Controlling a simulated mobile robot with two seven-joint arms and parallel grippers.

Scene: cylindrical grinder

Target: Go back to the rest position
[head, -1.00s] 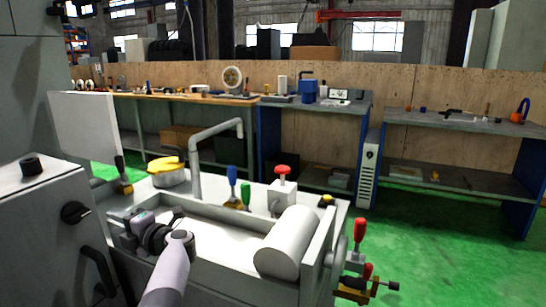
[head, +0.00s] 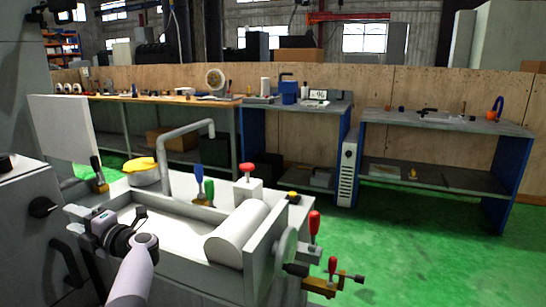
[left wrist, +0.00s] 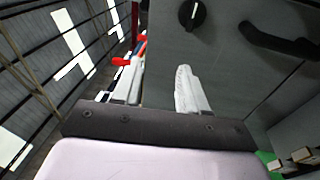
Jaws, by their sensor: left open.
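My left gripper (head: 88,230) is at the left end of the grinder, in front of the grey control cabinet (head: 25,225). In the left wrist view its two pale fingers (left wrist: 160,82) stand apart with nothing between them. The cylindrical grinder (head: 180,220) has a white roller (head: 237,232) at its right end and a bent grey pipe (head: 168,165) at the back. My right gripper is out of view.
Close to the fingers, the wrist view shows a black knob (left wrist: 193,14) and a black handle (left wrist: 275,40) on the cabinet. Red-handled levers (head: 314,222) stick out at the grinder's right. Workbenches (head: 445,122) line the back wall. Green floor (head: 400,240) is free at right.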

